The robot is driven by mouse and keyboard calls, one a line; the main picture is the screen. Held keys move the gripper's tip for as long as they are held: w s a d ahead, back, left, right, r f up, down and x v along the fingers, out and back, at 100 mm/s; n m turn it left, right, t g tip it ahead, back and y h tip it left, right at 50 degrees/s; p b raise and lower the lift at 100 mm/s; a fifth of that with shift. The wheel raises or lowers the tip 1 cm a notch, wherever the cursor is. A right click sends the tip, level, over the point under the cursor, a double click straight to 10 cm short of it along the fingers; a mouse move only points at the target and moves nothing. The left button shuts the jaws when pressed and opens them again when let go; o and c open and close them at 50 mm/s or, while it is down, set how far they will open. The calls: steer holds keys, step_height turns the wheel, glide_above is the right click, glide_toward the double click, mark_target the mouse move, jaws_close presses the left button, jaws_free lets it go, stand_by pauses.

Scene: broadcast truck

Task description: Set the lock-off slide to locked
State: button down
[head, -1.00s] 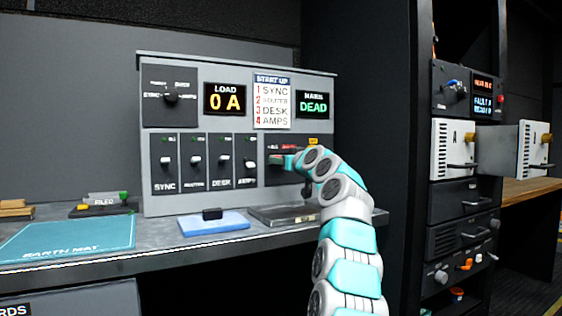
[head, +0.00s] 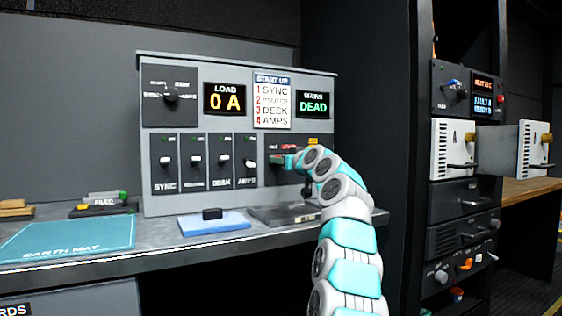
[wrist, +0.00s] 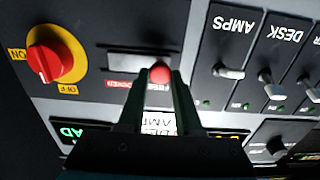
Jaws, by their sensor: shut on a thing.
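In the wrist view, which shows the panel upside down, the knob sits toward the slot's right end. My gripper (wrist: 162,82) is shut on the red knob, one finger on each side. In the head view my gripper (head: 283,161) is at the slide plate, and my arm covers part of it.
A red rotary switch (wrist: 52,62) on a yellow disc, marked ON and OFF, is left of the slot in the wrist view. Several breaker levers (head: 222,162) stand beside the slide. The MAINS display (head: 314,104) reads DEAD. A blue pad (head: 235,222) lies on the bench below.

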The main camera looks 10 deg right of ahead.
stand_by(0.4)
steer(key=d+p, duration=0.1)
steer(key=d, duration=0.1)
steer(key=w+d+p, duration=0.1)
steer(key=d+p, duration=0.1)
steer(key=shift+w+d, duration=0.2)
steer(key=shift+d, duration=0.05)
steer(key=c, duration=0.6)
jaws_free()
steer(key=shift+d, duration=0.15)
steer(key=b+v, duration=0.4)
steer(key=v, duration=0.3)
steer(key=shift+s, duration=0.3)
